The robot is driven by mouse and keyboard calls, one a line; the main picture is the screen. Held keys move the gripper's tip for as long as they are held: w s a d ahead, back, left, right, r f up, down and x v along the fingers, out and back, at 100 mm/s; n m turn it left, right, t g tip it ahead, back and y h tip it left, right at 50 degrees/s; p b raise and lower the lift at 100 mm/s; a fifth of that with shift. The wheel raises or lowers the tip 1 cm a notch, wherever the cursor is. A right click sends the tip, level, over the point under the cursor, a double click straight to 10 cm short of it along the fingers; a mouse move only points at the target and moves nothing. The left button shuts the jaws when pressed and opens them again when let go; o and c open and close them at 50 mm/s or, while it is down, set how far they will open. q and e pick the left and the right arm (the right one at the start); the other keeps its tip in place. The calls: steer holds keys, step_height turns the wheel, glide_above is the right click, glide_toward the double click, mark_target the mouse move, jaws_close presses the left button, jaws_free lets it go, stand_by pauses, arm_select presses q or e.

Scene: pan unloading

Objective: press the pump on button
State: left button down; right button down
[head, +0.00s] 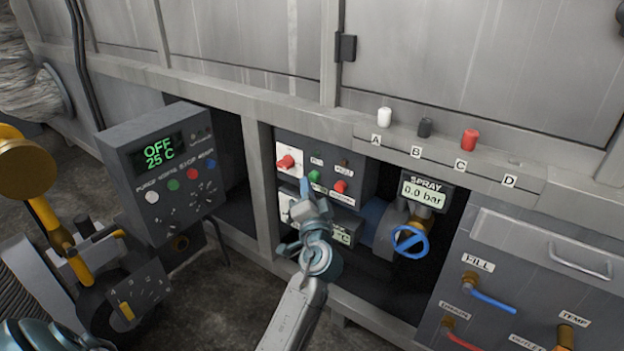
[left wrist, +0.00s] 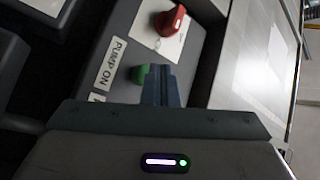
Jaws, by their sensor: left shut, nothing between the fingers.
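The pump on button is a green button (head: 314,175) on a dark grey panel (head: 328,161) in the recess of the machine. In the left wrist view the green button (left wrist: 138,73) sits beside a white "PUMP ON" label (left wrist: 111,64) and is partly hidden by my fingers. My left gripper (head: 304,187) is shut and empty, with its blue fingertips just left of and below the button in the head view. The fingertips (left wrist: 160,72) overlap the button's right edge in the wrist view. I cannot tell whether they touch it. My right gripper is not in view.
A red rotary switch (head: 287,161) is left of the button and a red button (head: 340,186) is right of it. A blue valve wheel (head: 410,241) and a spray gauge (head: 423,194) reading 0.0 bar are further right. A control box (head: 160,170) juts out at left.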

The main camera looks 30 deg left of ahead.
arm_select(q)
steer(key=shift+w, duration=0.25)
steer(key=shift+w, duration=0.5)
stand_by(0.6)
stand_by(0.3)
steer(key=shift+s, duration=0.95)
steer(key=shift+s, duration=0.1)
steer(key=s, duration=0.4)
steer(key=shift+s+a, duration=0.2)
steer(key=shift+s, duration=0.15)
stand_by(0.4)
